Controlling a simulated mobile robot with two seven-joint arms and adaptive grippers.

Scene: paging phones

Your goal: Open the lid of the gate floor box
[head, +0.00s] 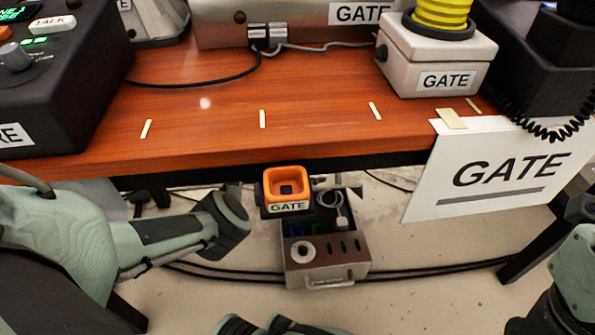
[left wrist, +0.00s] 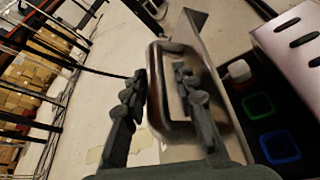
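The gate floor box (head: 326,262) is a metal box on the floor under the desk, with a slotted plate, a round white fitting and a front handle. Its dark interior shows a green port (left wrist: 258,105) and a blue port (left wrist: 280,147) in the left wrist view. A metal lid (left wrist: 195,22) stands raised beside the opening, with a rounded handle loop (left wrist: 155,112). My left gripper (left wrist: 160,78) has its fingers apart, on either side of the loop's edge; firm contact is not clear.
The orange-and-black GATE unit (head: 287,190) is at the desk (head: 210,115) front edge, above the box. A GATE sign (head: 500,175) hangs to the right. Black cables (head: 430,268) run across the floor. Open floor (head: 420,300) lies right of the box.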

